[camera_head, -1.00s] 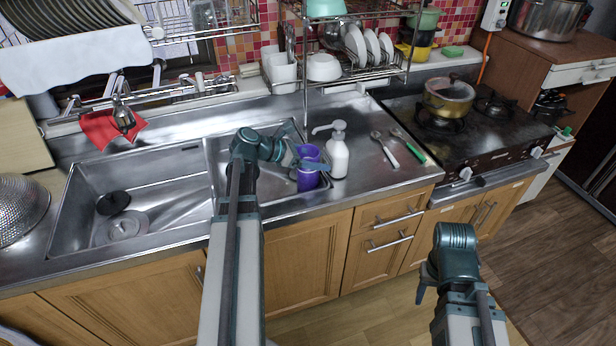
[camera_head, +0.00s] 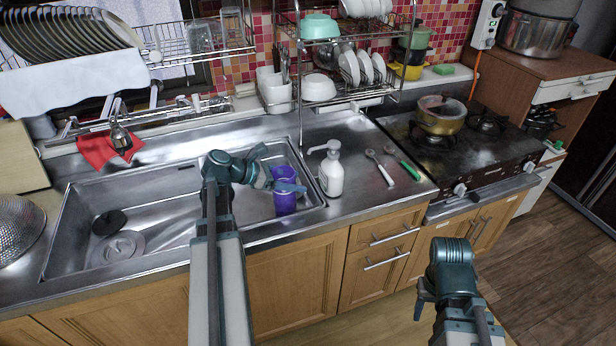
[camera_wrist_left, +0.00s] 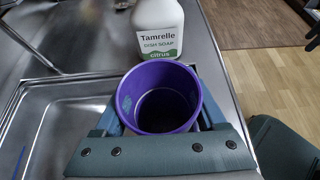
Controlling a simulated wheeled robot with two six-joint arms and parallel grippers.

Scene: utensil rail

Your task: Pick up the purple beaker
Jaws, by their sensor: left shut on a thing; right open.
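The purple beaker (camera_head: 285,202) is upright at the right end of the sink in the head view. My left gripper (camera_head: 283,186) is shut on it, with its fingers at the beaker's upper part. In the left wrist view the open, dark inside of the beaker (camera_wrist_left: 160,97) shows between the fingers of my left gripper (camera_wrist_left: 160,120). I cannot tell whether the beaker's bottom touches the sink. My right gripper (camera_head: 424,301) is open and empty, low in front of the cabinets.
A white dish soap bottle (camera_head: 331,170) stands close to the right of the beaker. Two utensils (camera_head: 381,168) lie on the counter further right, before the stove (camera_head: 460,150). The sink (camera_head: 150,215) has free room to the left.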

